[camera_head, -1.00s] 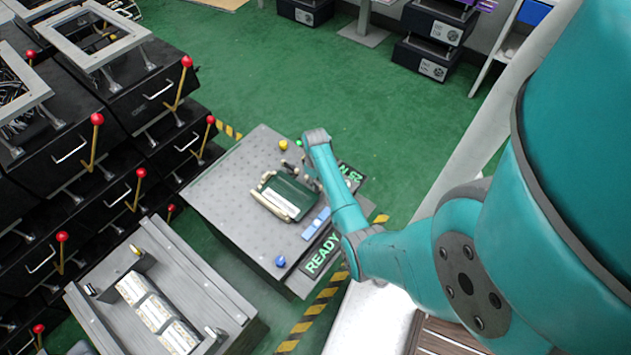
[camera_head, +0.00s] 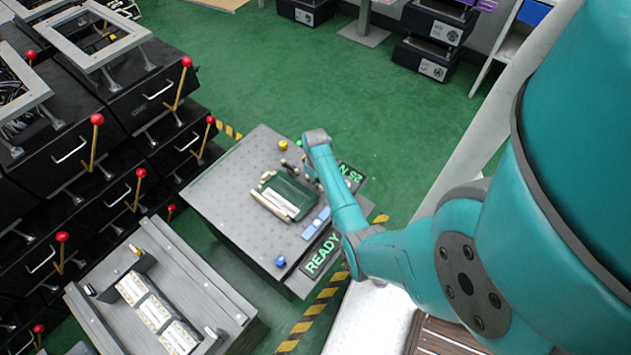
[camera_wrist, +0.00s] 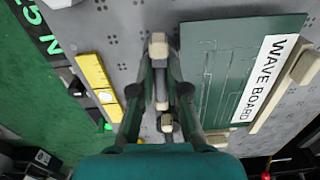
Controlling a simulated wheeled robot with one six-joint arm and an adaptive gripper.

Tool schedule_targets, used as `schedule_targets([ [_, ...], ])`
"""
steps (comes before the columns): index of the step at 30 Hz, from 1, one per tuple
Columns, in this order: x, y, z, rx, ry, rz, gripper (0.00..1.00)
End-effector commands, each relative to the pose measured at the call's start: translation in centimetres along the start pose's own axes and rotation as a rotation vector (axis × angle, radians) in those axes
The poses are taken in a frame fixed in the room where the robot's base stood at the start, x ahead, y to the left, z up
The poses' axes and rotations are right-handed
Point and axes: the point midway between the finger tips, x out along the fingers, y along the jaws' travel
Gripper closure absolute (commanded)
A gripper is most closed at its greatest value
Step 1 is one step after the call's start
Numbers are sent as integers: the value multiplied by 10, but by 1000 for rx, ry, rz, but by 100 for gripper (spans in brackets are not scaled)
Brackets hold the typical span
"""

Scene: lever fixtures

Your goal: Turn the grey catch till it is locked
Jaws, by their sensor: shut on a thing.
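My gripper (camera_wrist: 160,75) points down at the grey work table in the wrist view. Its two dark fingers are shut on the catch (camera_wrist: 158,47), a grey piece with a pale beige end between the fingertips. The catch lies just left of the green board marked WAVE BOARD (camera_wrist: 213,70). Its lower part is partly hidden by the fingers, and I cannot tell its exact angle. In the head view my gripper (camera_head: 312,176) is beside the green board (camera_head: 287,196), largely hidden by my teal arm.
A yellow block (camera_wrist: 97,85) lies left of my gripper. A beige clamp bar (camera_wrist: 290,85) runs along the board's right side. In the head view a blue knob (camera_head: 280,261) and READY sign (camera_head: 322,255) sit near the table's front edge. Black cabinets with red-knobbed levers stand left.

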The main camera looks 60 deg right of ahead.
Motion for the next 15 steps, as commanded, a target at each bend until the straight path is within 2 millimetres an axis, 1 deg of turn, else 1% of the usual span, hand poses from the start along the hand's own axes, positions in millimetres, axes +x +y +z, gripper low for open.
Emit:
schedule_targets([
  [5,0,0,0,118,0,0,100],
  [15,0,0,0,433,0,0,100],
])
